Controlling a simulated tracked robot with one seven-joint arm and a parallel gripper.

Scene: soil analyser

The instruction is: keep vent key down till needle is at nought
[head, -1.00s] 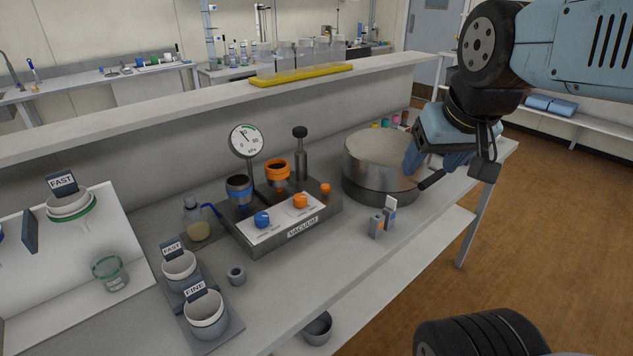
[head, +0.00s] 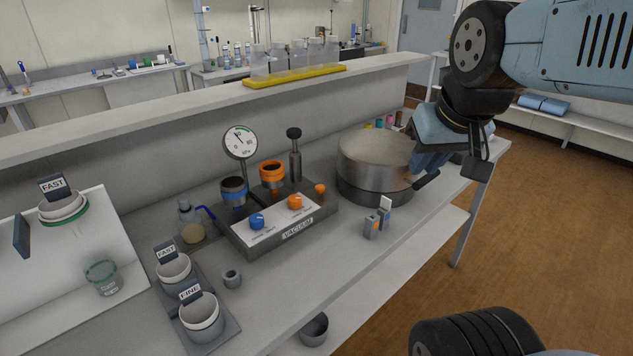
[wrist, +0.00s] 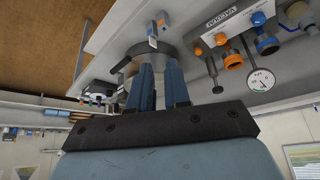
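The vacuum unit (head: 285,232) stands on the bench with a blue knob (head: 257,221), an orange knob (head: 295,202) and a small orange piece (head: 320,189). Which part is the vent key I cannot tell. The round kPa gauge (head: 240,142) stands above the unit; its dark needle points up and left, too small to read exactly. It also shows in the wrist view (wrist: 262,79). My gripper (head: 425,172) is at the right side of the metal drum (head: 365,165), away from the unit. In the wrist view its blue fingers (wrist: 161,72) are apart, with nothing clearly held.
A small grey two-part block with orange (head: 376,222) stands in front of the drum. Cups marked FAST (head: 174,272) and FINE (head: 201,318) are at the front left, beside a small grey ring (head: 231,278). A low wall (head: 190,118) runs behind the bench.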

